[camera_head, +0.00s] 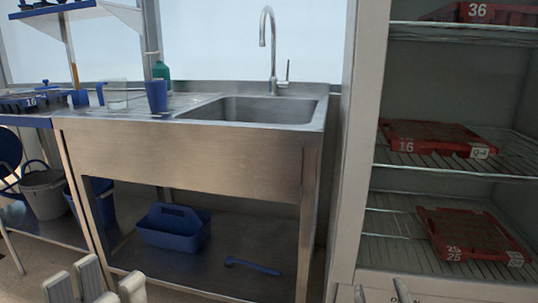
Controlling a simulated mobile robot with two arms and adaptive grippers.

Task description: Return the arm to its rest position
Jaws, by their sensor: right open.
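Two thin pale tips of my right gripper (381,293) show at the bottom edge, right of centre, in front of the shelf cabinet. They stand apart, so it is open, with nothing seen between them. The rest of it is below the picture. Several pale grey blocky parts at the bottom left look like my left gripper (95,285). They are cut off by the lower edge, and I cannot tell whether it is open or shut. The arms themselves are hidden.
A steel sink bench (190,158) stands ahead, with a blue cup (157,97) and clear jug (117,96) on top. A blue caddy (174,229) and blue brush (252,267) lie below. Red trays (440,152) sit on cabinet shelves. A grey bucket (44,195) is left.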

